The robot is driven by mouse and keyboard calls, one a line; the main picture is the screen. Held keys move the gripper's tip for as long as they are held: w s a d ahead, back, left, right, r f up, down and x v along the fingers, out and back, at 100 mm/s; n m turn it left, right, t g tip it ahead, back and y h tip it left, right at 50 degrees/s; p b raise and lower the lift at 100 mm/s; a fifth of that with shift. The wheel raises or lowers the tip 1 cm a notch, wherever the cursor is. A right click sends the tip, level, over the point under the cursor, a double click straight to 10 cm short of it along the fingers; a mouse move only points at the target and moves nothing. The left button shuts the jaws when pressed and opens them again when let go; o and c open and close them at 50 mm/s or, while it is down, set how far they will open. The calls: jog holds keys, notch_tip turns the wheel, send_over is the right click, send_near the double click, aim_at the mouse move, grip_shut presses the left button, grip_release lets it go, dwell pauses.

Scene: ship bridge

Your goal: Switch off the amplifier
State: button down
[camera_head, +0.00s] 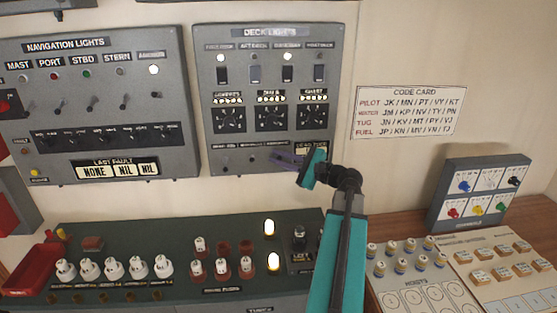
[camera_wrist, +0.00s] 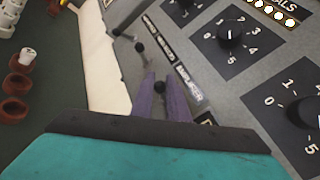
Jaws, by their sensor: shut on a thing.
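The deck lights panel (camera_head: 205,120) is on the wall. My gripper (camera_head: 275,158) reaches this row from the right. In the wrist view its two purple fingers (camera_wrist: 160,88) close around one small black toggle tip (camera_wrist: 159,86). A second toggle (camera_wrist: 139,46) stands free beyond it. The label beside the held toggle (camera_wrist: 188,82) is blurred, so I cannot tell if it reads amplifier. The toggle's exact lean is hidden between the fingers.
The navigation lights panel (camera_head: 100,100) hangs to the left. A green console (camera_head: 130,228) with white knobs and fuses lies below. A code card (camera_head: 409,111) is on the wall at right.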

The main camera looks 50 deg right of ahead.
jog(key=shift+f+n+t+b, duration=0.3)
jog(key=shift+f+n+b, duration=0.15)
jog(key=shift+b, duration=0.9)
jog(key=n+b, duration=0.1)
jog(key=b, duration=0.3)
jog(key=shift+a+f+t+y, duration=0.1)
jog(key=shift+f+t+y, duration=0.2)
jog(key=shift+f+t, duration=0.1)
jog(key=n+b, duration=0.1)
jog(key=b, duration=0.3)
jog(key=f+n+t+y+b, duration=0.1)
jog(key=n+b, duration=0.1)
jog(key=b, duration=0.2)
jog(key=f+n+t+y+b, duration=0.1)
jog(key=n+b, duration=0.1)
jog(key=b, duration=0.2)
jog(key=shift+b, duration=0.4)
jog(key=shift+y+b, duration=0.3)
jog(key=shift+b, duration=0.1)
jog(key=shift+r+n+t+b, duration=0.1)
jog(key=shift+n+t+b, duration=0.2)
jog(key=shift+n+b, duration=0.5)
jog(key=c, duration=2)
grip_release()
jog(key=shift+s+d, duration=0.1)
jog(key=shift+d, duration=0.1)
